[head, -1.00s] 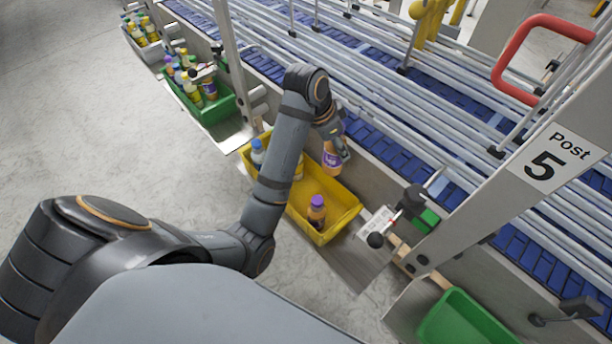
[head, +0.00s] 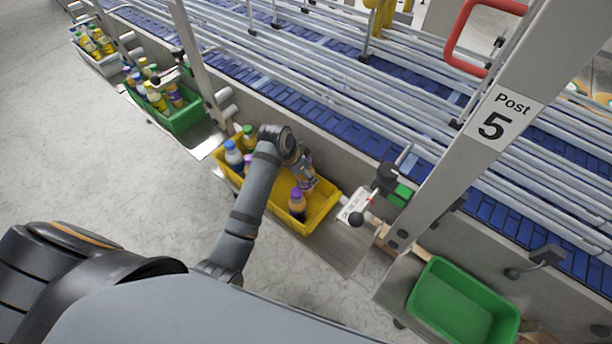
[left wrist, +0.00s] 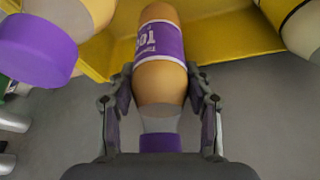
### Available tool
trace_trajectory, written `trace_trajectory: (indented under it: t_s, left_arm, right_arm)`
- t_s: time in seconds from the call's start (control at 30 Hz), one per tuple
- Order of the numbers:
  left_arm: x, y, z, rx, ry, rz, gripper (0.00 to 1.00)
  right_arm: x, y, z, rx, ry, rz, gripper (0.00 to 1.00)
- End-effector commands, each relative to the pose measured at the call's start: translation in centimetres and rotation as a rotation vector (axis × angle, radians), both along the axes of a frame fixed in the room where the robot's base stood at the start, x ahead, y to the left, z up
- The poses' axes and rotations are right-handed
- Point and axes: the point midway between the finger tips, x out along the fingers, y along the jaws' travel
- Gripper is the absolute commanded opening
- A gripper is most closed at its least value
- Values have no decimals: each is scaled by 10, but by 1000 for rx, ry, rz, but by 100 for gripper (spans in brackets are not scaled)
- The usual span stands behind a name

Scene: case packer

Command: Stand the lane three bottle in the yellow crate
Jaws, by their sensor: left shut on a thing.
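The yellow crate (head: 322,212) stands below the conveyor in the head view, with several bottles in it. My left gripper (head: 306,184) is down at the crate's far side and is shut on an orange bottle with a purple label. In the left wrist view, the held bottle (left wrist: 160,75) lies between both fingers of my left gripper (left wrist: 162,95), its purple cap toward the palm. The crate's yellow wall (left wrist: 225,45) shows behind it. I cannot tell whether the bottle's base touches the crate floor. My right gripper is not in view.
A purple-capped bottle (head: 297,205) stands near the crate's right end; a blue-capped bottle (head: 234,157) stands at its left end. A green crate (head: 184,118) with bottles is further left. An empty green bin (head: 463,300) is at right, past the Post 5 upright (head: 480,130).

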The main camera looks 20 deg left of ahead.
Motion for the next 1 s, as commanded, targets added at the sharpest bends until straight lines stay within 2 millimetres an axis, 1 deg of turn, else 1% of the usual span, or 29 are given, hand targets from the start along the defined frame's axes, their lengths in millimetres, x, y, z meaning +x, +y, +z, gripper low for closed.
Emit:
trace_trajectory:
  t_s: [0.03,0.1,0.2,0.53,0.57,0.6,0.7,0.73,1.0]
  left_arm:
    - [-2,0,-7,0,6,0,8]
    - [-1,0,-18,-1,5,1,8]
    - [-1,0,-28,0,2,1,8]
    - [0,0,-32,0,2,1,8]
    - [-1,0,-33,0,4,0,52]
    - [-1,0,-33,0,4,0,58]
    - [-1,0,-32,0,4,0,71]
    - [-1,0,-32,0,4,0,74]
    - [-1,0,-32,0,2,1,74]
  right_arm:
    - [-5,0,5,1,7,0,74]
    - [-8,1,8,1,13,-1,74]
    - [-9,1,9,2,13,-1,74]
    - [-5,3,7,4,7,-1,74]
    - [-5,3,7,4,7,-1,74]
    - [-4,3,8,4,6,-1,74]
    - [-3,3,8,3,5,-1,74]
    - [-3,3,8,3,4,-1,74]
    - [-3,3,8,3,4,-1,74]
